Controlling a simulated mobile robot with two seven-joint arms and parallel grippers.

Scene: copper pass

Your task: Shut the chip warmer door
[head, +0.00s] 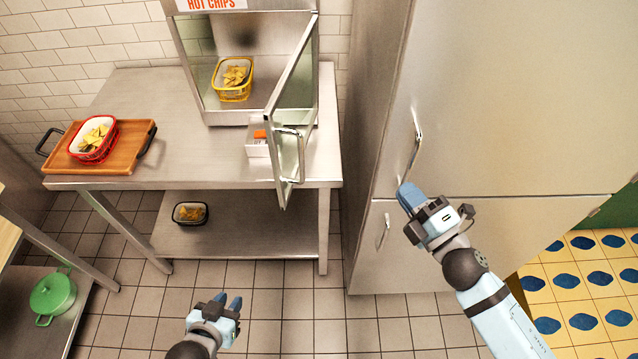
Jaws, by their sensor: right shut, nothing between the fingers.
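The chip warmer (248,65) is a metal cabinet with a "HOT CHIPS" sign, standing at the back of a steel table. Its glass door (291,85) is open, hinged at the right side and swung out toward me past the table's front edge. A metal bar handle (300,155) is on the door's lower part. My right gripper (405,190) is shut and empty, right of the door and apart from it, in front of the tall steel cabinet. My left gripper (228,300) looks open and empty, low in front of the table, below the door.
A yellow basket of chips (232,92) sits in the warmer. A white box (257,147) stands beside the door. A wooden tray (125,150) holds a red basket (82,153). A tall steel cabinet (500,100) with handles stands right. Another basket (190,213) is on the lower shelf.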

